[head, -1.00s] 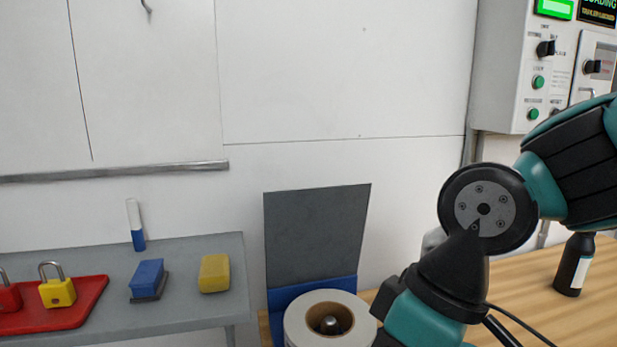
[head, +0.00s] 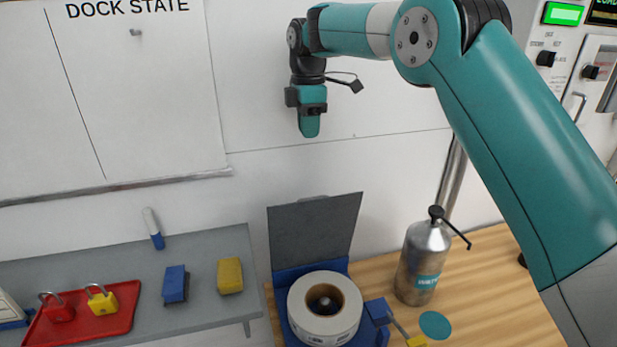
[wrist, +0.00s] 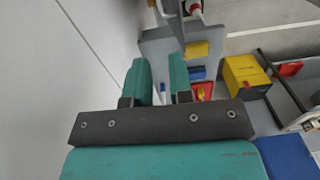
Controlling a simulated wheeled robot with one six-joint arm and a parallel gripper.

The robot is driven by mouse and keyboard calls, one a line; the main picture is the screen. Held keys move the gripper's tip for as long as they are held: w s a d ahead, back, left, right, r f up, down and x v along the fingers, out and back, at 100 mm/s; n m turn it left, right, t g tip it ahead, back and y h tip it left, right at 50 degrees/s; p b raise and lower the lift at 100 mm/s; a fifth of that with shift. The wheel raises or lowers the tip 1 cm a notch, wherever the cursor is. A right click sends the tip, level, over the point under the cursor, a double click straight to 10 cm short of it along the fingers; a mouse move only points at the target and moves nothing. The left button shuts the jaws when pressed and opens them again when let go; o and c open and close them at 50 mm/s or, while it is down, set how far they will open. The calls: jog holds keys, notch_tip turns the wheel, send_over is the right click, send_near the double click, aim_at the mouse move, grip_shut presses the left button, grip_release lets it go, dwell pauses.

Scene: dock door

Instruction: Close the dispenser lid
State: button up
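The dispenser (head: 283,326) is a blue holder on the wooden bench, with a white roll (head: 325,308) in it. Its dark grey lid (head: 312,237) stands raised behind the roll, leaning slightly back near the wall. My gripper (head: 309,128) points down high above the lid, in front of the white wall, clearly apart from it. In the wrist view my gripper (wrist: 158,75) shows two teal fingers with a gap between them and nothing held. I cannot make out the lid in the wrist view.
A metal pump bottle (head: 423,268) stands right of the dispenser, near a teal disc (head: 435,325). A grey shelf (head: 210,312) on the left holds a red tray (head: 122,318) with padlocks, a blue eraser (head: 175,284) and a yellow sponge (head: 230,276). The air above the roll is clear.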

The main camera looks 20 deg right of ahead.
notch_tip(320, 180, down, 17)
jog(key=p, duration=0.4)
jog(key=shift+s+f+p, duration=0.1)
jog(key=shift+f+p, duration=0.05)
jog(key=shift+p, duration=0.2)
jog(key=shift+c, duration=0.3)
grip_shut()
